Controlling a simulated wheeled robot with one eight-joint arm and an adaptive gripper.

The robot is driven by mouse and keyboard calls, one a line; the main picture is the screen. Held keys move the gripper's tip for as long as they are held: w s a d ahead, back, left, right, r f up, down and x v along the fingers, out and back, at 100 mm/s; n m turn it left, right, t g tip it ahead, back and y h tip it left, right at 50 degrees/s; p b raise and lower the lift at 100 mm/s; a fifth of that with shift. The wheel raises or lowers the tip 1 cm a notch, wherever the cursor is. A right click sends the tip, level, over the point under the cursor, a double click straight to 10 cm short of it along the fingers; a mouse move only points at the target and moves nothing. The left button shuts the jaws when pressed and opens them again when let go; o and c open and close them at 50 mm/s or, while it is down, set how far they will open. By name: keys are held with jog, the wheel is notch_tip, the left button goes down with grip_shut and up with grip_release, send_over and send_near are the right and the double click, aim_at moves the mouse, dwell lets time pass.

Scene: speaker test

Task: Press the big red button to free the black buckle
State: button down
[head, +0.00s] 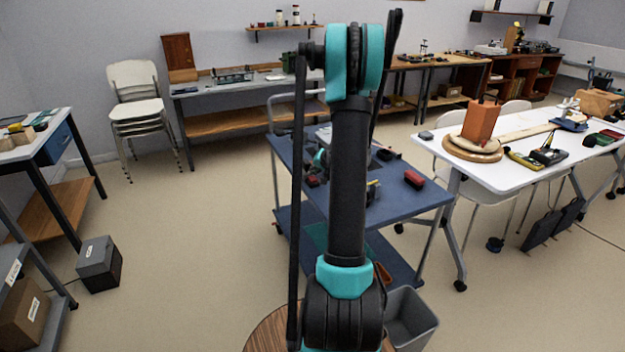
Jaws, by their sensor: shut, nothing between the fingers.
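A red block-like thing with a dark lower part (413,179) lies on the right side of the blue cart top (425,200). I cannot tell whether it is the red button. Small dark and red pieces (312,181) lie on the cart left of my arm, too small to tell the black buckle among them. My arm stands upright in front of the cart and hides its middle. A small teal and dark part, seemingly my gripper (319,160), shows just left of the arm over the cart. It is shut and empty; its fingertips are mostly hidden.
A white table (480,178) with a wooden disc, an orange-brown block and tools stands right of the cart. A grey bin (408,318) stands on the floor below. Stacked chairs (137,100) and a workbench (225,88) line the back wall.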

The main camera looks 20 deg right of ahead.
aim_at(313, 179)
jog(key=shift+f, duration=0.1)
dwell(0.5)
jog(key=shift+f, duration=0.3)
jog(key=shift+f, duration=0.55)
dwell(0.7)
jog(key=shift+r, duration=0.95)
jog(key=shift+r, duration=0.1)
jog(key=shift+r, duration=2.4)
